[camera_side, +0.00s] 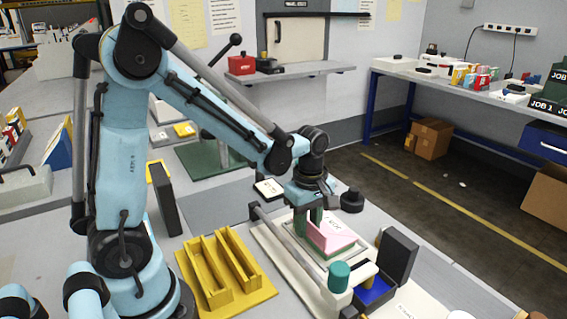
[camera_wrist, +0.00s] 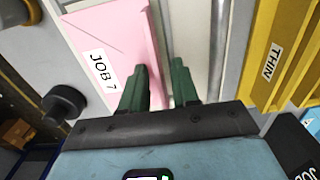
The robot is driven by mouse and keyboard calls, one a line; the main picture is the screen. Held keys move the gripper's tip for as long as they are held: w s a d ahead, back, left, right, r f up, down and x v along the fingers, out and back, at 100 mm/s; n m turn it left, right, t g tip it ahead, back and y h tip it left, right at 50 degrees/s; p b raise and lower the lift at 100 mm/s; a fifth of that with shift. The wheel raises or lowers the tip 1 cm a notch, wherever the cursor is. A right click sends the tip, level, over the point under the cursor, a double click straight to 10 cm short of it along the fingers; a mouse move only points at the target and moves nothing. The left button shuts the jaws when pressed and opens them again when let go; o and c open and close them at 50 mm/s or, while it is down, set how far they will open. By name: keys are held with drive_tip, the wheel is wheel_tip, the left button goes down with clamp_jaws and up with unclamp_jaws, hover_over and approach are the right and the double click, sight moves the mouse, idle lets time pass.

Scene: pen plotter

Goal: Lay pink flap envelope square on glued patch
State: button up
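The pink envelope (camera_side: 338,236) is over the pale plotter bed (camera_side: 278,243) in the side view. In the wrist view the envelope (camera_wrist: 104,32) carries a white label reading JOB 7. My gripper (camera_side: 309,216) has green fingers pointing down. The glued patch cannot be made out; the envelope and fingers hide the bed there.
A yellow slotted holder (camera_side: 224,270), labelled THIN in the wrist view (camera_wrist: 270,62), stands left of the bed. A teal-capped post (camera_side: 339,276), a dark upright block (camera_side: 398,256) and a blue bin (camera_side: 374,291) stand at the front right. A metal rail runs beside the bed.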

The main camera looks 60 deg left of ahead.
idle(0.3)
wheel_tip(320, 180, up, 12)
drive_tip(key=s+m+t, duration=0.2)
drive_tip(key=m, duration=0.4)
drive_tip(key=s+d+f+m+t, duration=0.1)
drive_tip(key=m+t, duration=0.1)
drive_tip(key=m, duration=0.4)
drive_tip(key=s+d+f+m+t, duration=0.1)
drive_tip(key=s+m+t, duration=0.1)
drive_tip(key=m, duration=0.4)
drive_tip(key=shift+s+d+f+t, duration=0.15)
drive_tip(key=shift+s+d+t, duration=0.15)
drive_tip(key=shift+t, duration=0.3)
